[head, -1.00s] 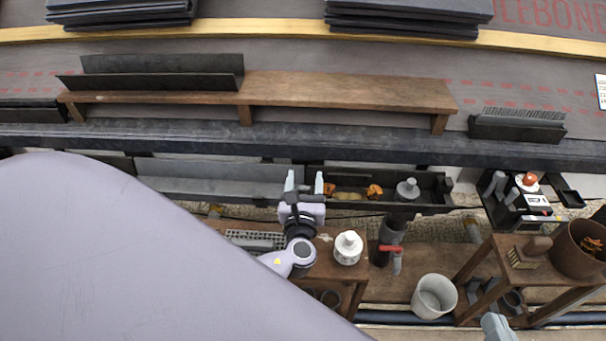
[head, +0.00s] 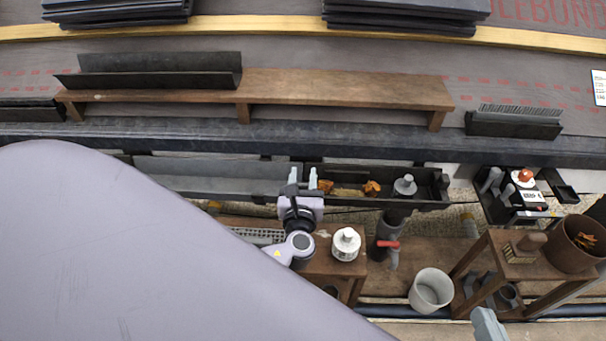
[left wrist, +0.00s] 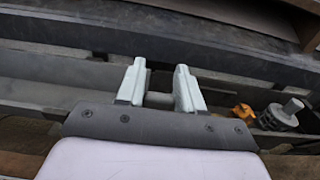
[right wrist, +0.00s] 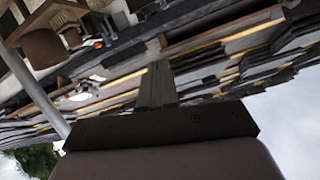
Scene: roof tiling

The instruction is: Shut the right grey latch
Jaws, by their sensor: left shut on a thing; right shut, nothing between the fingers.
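A grey gutter (head: 215,170) meets a dark gutter (head: 428,180) under the eave. My left gripper (head: 303,178) is at this joint, its pale fingers pointing toward the roof. In the left wrist view, the left gripper (left wrist: 160,88) has its fingers a little apart, with a small grey piece (left wrist: 160,99) between them. I cannot tell for sure whether this piece is the right grey latch; the fingers hide most of the joint. My right gripper (right wrist: 157,85) is shut and empty, away from the gutter. Its pale tip (head: 487,324) shows at the lower right in the head view.
Orange leaves (head: 371,188) and a grey outlet piece (head: 405,185) are in the dark gutter. A downpipe with a red handle (head: 388,244), a white bucket (head: 432,290) and a wooden table (head: 500,262) are further right.

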